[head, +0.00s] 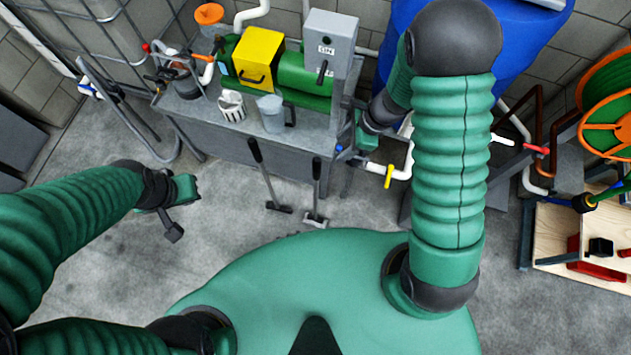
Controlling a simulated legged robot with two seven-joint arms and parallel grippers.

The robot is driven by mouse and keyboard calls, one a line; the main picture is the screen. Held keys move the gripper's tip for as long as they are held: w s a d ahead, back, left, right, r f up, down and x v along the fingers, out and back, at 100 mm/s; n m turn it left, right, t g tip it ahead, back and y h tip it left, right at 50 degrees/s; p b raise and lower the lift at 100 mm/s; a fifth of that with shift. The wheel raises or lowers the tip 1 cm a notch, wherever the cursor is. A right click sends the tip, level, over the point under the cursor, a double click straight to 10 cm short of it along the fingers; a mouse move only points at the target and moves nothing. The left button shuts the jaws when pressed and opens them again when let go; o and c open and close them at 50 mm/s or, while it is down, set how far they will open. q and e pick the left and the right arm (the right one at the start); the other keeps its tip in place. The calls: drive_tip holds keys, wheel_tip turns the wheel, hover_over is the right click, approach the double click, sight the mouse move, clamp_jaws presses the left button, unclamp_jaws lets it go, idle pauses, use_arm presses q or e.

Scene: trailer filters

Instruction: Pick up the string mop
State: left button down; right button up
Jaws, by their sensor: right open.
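Two long-handled tools stand against the front of the grey workbench. One has a dark handle and a pale head on the floor and looks like the string mop (315,205); its strands are too small to make out. The other, a dark-headed tool (268,185), stands just left of it. My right gripper (362,138) is open at the bench's right end, above and right of the mop's handle and apart from it; my arm partly hides it. My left gripper (178,208) is over bare floor, left of both tools, with nothing seen in it; its jaw is unclear.
The grey workbench (225,148) carries a green machine, a yellow box (259,58), a grey switch box (331,42) and small containers. A blue tank (535,45) and pipes with valves stand right. An orange-and-green hose reel (605,100) is far right.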

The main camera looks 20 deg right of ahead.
sight(316, 168)
drive_tip(key=x, duration=0.5)
drive_tip(key=a+b+x, duration=0.1)
drive_tip(key=x, duration=0.3)
drive_tip(key=b+x, duration=0.1)
drive_tip(key=x, duration=0.4)
drive_tip(key=shift+s+a+f, duration=0.1)
drive_tip(key=shift+s+a, duration=0.15)
drive_tip(key=shift+a, duration=0.05)
use_arm(q)
drive_tip(key=shift+s+a+f, duration=0.1)
drive_tip(key=shift+s+f, duration=0.05)
drive_tip(key=shift+f, duration=0.35)
drive_tip(key=shift+s+a+f, duration=0.1)
drive_tip(key=shift+s+f, duration=0.05)
drive_tip(key=shift+f, duration=0.3)
use_arm(e)
drive_tip(key=shift+w+a+f, duration=0.1)
drive_tip(key=shift+a+f, duration=0.1)
drive_tip(key=shift+f, duration=0.1)
use_arm(q)
drive_tip(key=shift+d, duration=0.1)
use_arm(e)
clamp_jaws()
